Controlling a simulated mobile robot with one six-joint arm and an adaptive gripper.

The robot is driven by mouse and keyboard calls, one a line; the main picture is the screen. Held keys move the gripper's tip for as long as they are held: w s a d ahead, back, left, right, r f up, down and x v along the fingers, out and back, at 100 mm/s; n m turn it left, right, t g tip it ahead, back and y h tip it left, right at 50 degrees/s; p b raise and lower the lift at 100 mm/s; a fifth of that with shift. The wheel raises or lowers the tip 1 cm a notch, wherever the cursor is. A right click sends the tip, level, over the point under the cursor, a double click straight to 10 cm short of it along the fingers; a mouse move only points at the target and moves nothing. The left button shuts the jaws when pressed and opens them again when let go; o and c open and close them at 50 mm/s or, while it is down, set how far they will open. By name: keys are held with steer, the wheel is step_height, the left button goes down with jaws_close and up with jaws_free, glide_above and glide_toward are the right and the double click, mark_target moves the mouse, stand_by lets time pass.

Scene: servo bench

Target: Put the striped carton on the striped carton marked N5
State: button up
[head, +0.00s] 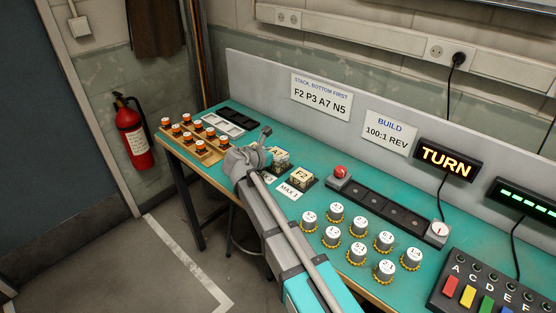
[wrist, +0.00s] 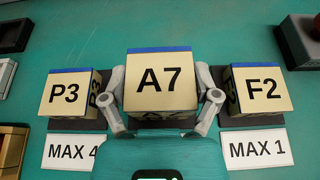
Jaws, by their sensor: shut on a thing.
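My gripper (wrist: 161,100) is shut on the carton marked A7 (wrist: 159,70), with one finger on each side. This carton is cream with a blue stripe along its top edge. It looks larger than its neighbours in the wrist view, and what is under it is hidden. The carton marked P3 (wrist: 66,94) stands to its left and the carton marked F2 (wrist: 260,91) to its right, both blue-striped. In the head view, my gripper (head: 262,156) is at the A7 carton (head: 279,153), beside the F2 carton (head: 301,176). No N5 marking shows on a carton.
A stacking sign (head: 321,95) reads F2 P3 A7 N5. Cards in front read MAX 4 (wrist: 72,152) and MAX 1 (wrist: 257,149). Several orange-and-black parts (head: 188,135) stand at the left, and several white-topped knobs (head: 357,252) at the right. Teal bench lies bare behind the cartons.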

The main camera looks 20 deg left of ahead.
steer(key=shift+f, duration=0.25)
steer(key=o, duration=1)
steer(key=shift+c, duration=0.2)
steer(key=shift+r, duration=0.15)
steer(key=shift+s+r, duration=0.1)
steer(key=p+v, duration=0.4)
steer(key=v, duration=0.7)
steer(key=shift+s+a+p, duration=0.2)
steer(key=shift+s+p, duration=0.1)
steer(key=shift+r, duration=0.1)
